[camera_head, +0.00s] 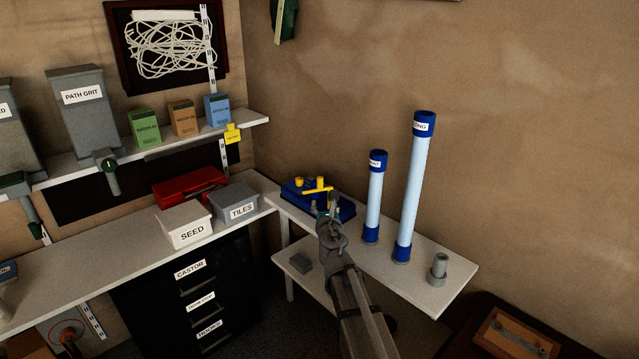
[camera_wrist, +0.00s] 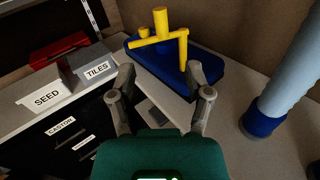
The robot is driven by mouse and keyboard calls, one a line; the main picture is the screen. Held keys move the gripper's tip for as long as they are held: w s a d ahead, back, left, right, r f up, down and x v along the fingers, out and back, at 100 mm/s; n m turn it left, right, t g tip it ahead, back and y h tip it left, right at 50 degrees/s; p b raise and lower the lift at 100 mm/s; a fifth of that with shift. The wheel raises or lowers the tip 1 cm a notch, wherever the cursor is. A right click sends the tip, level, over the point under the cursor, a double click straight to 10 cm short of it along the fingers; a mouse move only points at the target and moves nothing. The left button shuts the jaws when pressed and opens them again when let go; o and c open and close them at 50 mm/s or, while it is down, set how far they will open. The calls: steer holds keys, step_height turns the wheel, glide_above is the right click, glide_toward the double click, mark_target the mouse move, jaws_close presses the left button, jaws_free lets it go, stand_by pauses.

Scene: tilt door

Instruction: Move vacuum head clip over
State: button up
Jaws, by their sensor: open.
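The vacuum head (camera_head: 293,191) is a dark blue block on the white side table; it also shows in the wrist view (camera_wrist: 207,68). A yellow clip bar (camera_head: 313,192) lies across its top, and in the wrist view the bar (camera_wrist: 149,42) has a leg bent down at its right end. A short yellow post stands behind the bar. My gripper (camera_wrist: 160,76) is open and empty, its fingers apart in front of the vacuum head. In the head view my gripper (camera_head: 331,208) hides the head's near right part. Whether it touches anything I cannot tell.
Two tall pale-blue tubes (camera_head: 374,198) (camera_head: 411,190) with dark blue ends stand right of my gripper. A grey fitting (camera_head: 438,268) stands near the table's right end. The SEED box (camera_head: 185,224), TILES box (camera_head: 235,203) and red tray (camera_head: 188,187) sit on the left bench.

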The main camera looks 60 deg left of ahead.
mark_target(320, 183)
steer(key=shift+s+n, duration=0.1)
steer(key=shift+n, duration=0.3)
steer(key=x, duration=1.3)
steer(key=shift+w+a, duration=0.3)
jaws_close()
stand_by(0.4)
